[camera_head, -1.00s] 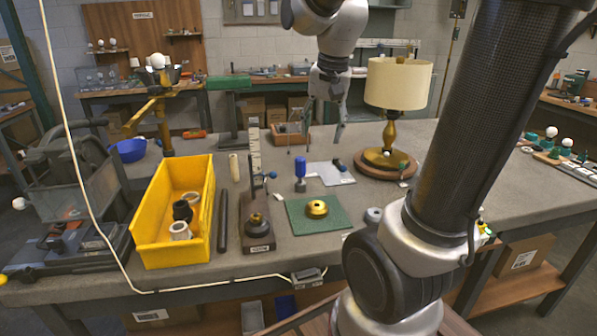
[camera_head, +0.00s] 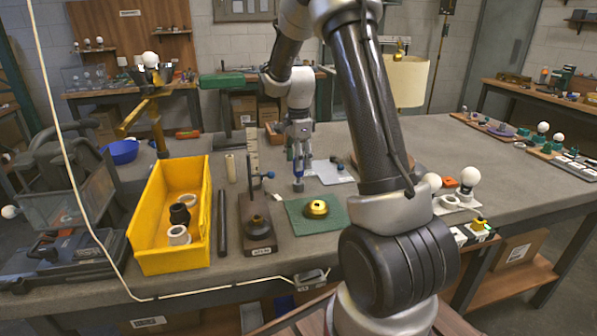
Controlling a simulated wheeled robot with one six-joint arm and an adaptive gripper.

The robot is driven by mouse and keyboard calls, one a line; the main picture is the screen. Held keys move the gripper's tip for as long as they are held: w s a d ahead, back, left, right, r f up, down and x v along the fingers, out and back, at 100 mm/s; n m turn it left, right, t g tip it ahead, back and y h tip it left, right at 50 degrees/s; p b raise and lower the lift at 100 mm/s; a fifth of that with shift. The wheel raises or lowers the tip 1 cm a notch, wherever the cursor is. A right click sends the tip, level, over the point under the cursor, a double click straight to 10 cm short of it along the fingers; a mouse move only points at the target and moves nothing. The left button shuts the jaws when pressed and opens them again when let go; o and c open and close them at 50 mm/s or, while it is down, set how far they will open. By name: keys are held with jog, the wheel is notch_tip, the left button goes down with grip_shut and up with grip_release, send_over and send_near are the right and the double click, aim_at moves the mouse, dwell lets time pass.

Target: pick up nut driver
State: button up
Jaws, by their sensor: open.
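A yellow bin (camera_head: 145,235) with rings stands at the left. A gauge stand (camera_head: 256,225) is close on the left, and the green mat (camera_head: 335,220) holds a brass part (camera_head: 316,208). My arm partly hides the lamp (camera_head: 410,80).

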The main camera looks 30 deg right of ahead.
aim_at(299, 174)
notch_tip(299, 174, down, 4)
jog(key=shift+r, duration=0.25)
jog(key=c, duration=1.2)
